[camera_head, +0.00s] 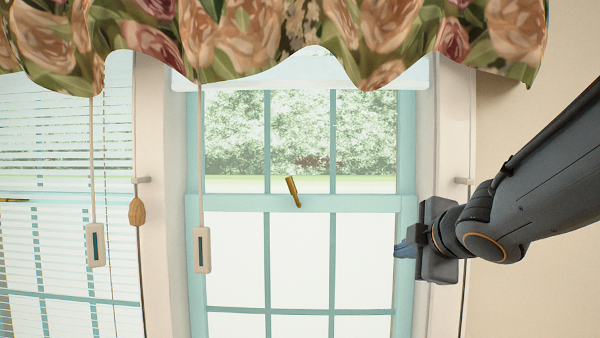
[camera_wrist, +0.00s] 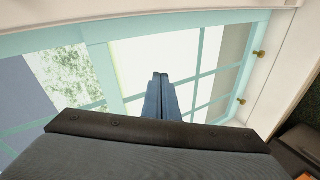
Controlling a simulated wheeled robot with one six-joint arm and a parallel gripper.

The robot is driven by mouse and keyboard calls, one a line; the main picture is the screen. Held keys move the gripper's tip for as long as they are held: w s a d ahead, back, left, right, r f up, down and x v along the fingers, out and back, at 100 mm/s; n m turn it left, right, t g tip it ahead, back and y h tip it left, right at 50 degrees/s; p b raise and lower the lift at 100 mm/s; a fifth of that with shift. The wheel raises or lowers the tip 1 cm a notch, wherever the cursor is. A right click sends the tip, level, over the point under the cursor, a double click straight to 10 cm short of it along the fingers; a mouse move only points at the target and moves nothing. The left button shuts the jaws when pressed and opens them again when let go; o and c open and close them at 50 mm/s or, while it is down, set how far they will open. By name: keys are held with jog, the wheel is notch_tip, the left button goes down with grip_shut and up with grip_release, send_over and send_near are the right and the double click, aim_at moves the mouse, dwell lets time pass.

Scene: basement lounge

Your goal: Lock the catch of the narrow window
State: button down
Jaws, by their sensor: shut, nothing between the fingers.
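The narrow window (camera_head: 300,204) has a teal frame with panes above and below a middle rail, and it fills the centre of the head view. Its brass catch (camera_head: 292,191) sits on the middle rail, its lever tilted, with the upper end leaning left. My gripper (camera_head: 399,250) is shut and empty, to the right of the catch and a little lower, apart from it, in front of the window's right edge. In the wrist view my gripper (camera_wrist: 160,76) points at the window's teal bars (camera_wrist: 190,78). I cannot make out the catch there.
A floral valance (camera_head: 270,40) hangs across the top. A cord with a pale handle (camera_head: 202,250) hangs before the window's left side. Another pale handle (camera_head: 95,245) and a wooden tassel (camera_head: 136,211) hang by the left window with blinds (camera_head: 50,150). Two brass knobs (camera_wrist: 259,54) show at right.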

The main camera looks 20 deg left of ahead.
aim_at(293, 184)
jog(key=s+a+r+n+y, duration=0.3)
jog(key=a+r+n, duration=0.2)
jog(key=a+r, duration=0.1)
jog(key=s+a+r+n+g+y+p, duration=0.1)
jog(key=s+a+r+n+y, duration=0.2)
jog(key=a+r+n, duration=0.3)
notch_tip(293, 184, up, 3)
jog(key=shift+s+a+r+y, duration=0.1)
jog(key=shift+s+a+y, duration=0.1)
jog(key=shift+y, duration=0.2)
jog(key=p+x, duration=0.1)
jog(key=x, duration=1.3)
jog(key=shift+w, duration=0.1)
jog(key=shift+p, duration=0.4)
